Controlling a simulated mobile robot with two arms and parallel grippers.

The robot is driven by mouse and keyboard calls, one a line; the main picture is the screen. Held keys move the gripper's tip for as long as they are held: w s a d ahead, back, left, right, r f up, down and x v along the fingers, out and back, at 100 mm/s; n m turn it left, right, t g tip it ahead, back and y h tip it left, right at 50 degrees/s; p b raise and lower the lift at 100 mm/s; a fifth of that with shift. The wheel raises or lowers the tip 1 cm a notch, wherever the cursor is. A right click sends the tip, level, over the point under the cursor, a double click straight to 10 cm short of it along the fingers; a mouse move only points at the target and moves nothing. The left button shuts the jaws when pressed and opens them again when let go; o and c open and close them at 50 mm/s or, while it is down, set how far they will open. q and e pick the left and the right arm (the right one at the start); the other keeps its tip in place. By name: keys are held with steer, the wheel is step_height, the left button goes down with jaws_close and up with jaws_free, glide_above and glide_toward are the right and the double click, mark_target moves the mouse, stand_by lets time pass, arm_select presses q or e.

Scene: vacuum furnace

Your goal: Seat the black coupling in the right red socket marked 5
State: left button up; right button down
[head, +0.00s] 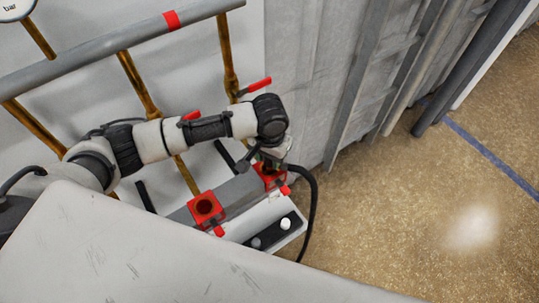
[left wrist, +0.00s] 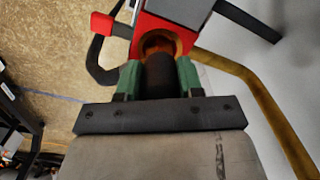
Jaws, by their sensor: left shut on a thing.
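The right red socket (head: 266,172) stands at the far end of a grey block in the head view, partly hidden by my left gripper (head: 271,160). In the left wrist view the same red socket (left wrist: 146,30) shows its copper-coloured bore. The black coupling (left wrist: 160,78) is between the green fingers of my left gripper, which are shut on it. The coupling's far end is at the mouth of the bore and overlaps it in the picture; I cannot tell how deep it is. My right gripper is not in view.
A second red socket (head: 206,207), open and empty, sits to the left. A black hose (head: 312,205) curves down beside the right socket. A black strip with white knobs (head: 285,223) lies in front. Brass pipes (head: 139,85) run behind my arm. Floor on the right is clear.

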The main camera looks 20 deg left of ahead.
arm_select(q)
steer(key=shift+f, duration=0.25)
stand_by(0.3)
steer(key=o, duration=1.1)
steer(key=shift+o, duration=0.2)
step_height(320, 180, up, 11)
steer(key=shift+f+b, duration=0.1)
steer(key=shift+b, duration=0.5)
